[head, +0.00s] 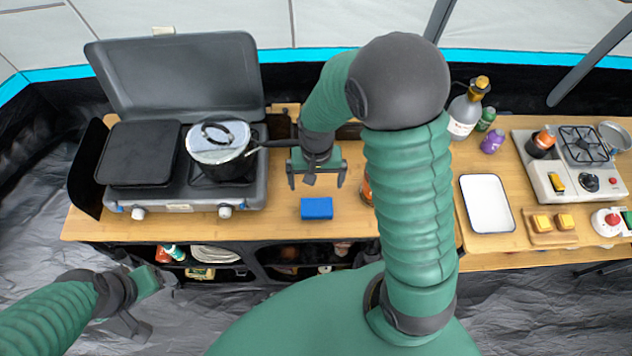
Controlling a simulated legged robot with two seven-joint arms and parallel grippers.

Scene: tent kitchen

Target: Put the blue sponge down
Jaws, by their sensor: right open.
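The blue sponge (317,208) lies flat on the wooden counter (280,226), near its front edge and right of the camp stove. My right gripper (316,184) is open just behind and above the sponge, with its fingers apart and nothing between them. A gap shows between the fingertips and the sponge in the picture. My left gripper (146,304) is low at the left, in front of the counter and away from the sponge. Its fingers seem spread, with nothing seen between them.
A camp stove (246,190) with a lidded pot (219,145) stands at the left. A jar (366,188) is partly hidden behind my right arm. A white tray (487,203), a bottle (466,110) and a small burner (572,170) stand at the right. Bare counter surrounds the sponge.

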